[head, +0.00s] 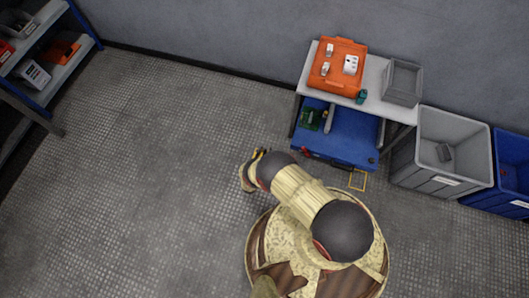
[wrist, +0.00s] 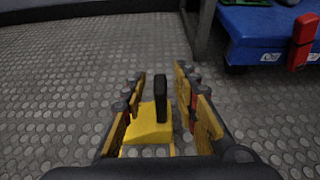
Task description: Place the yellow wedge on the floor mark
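The yellow wedge (wrist: 148,130) shows low in the wrist view, with a black upright block or handle (wrist: 161,95) on it. My gripper (wrist: 160,72) is open, with one yellow-padded finger on each side of the black upright and gaps on both sides. The wedge appears to be on the floor; its near part is cut off by my gripper. In the head view my gripper (head: 249,170) is low over the floor, left of the blue cart, and the wedge cannot be told apart there. A yellow square outline on the floor (head: 364,181) lies in front of the cart.
The blue cart (head: 345,138) stands under a table (head: 376,78) holding an orange tray (head: 337,66) and a grey bin (head: 402,82). A large grey crate (head: 432,175) and a blue crate (head: 508,203) stand at right. Shelves (head: 62,75) are at far left. Open floor lies left of my gripper.

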